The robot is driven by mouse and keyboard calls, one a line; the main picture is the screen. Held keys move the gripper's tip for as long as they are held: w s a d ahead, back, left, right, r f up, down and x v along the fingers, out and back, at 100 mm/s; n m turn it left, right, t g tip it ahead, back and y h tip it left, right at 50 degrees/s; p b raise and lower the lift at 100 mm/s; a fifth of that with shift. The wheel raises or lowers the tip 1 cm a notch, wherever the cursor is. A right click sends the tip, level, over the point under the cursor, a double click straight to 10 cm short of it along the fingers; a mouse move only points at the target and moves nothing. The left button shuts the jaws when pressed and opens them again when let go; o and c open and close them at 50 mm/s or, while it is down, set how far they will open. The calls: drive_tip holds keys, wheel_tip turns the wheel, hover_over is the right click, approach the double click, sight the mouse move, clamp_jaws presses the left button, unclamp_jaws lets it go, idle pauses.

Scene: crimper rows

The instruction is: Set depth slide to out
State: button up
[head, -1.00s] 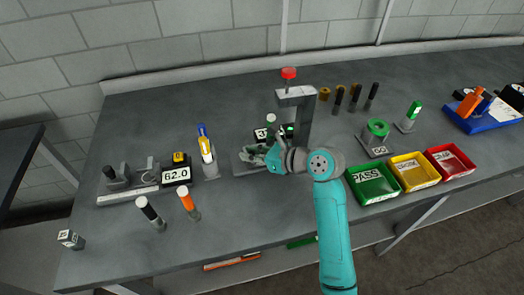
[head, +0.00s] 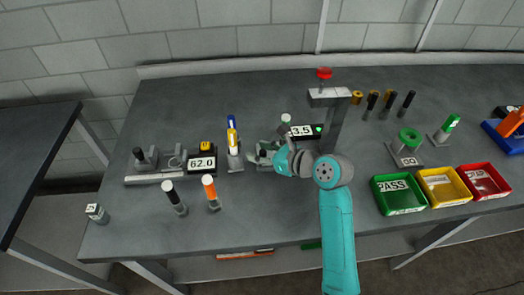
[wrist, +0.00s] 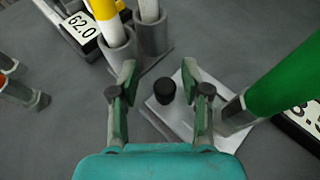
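A short black knob (wrist: 165,91) stands on a light grey plate (wrist: 175,118) in the wrist view; I take this for the depth slide. My gripper (wrist: 160,85) is open, with a finger on each side of the knob and clear gaps visible. How far the fingertips are above the plate is hard to tell. In the head view my gripper (head: 258,153) is left of the press stand (head: 333,125) and its display (head: 301,131), which reads 3.5. My gripper hides most of the slide there.
A green cylinder (wrist: 285,80) rises close to the right finger. Green, yellow and red bins (head: 400,211) are at right. The front middle of the bench is clear.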

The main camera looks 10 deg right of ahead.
drive_tip(key=v, duration=1.2)
idle(0.5)
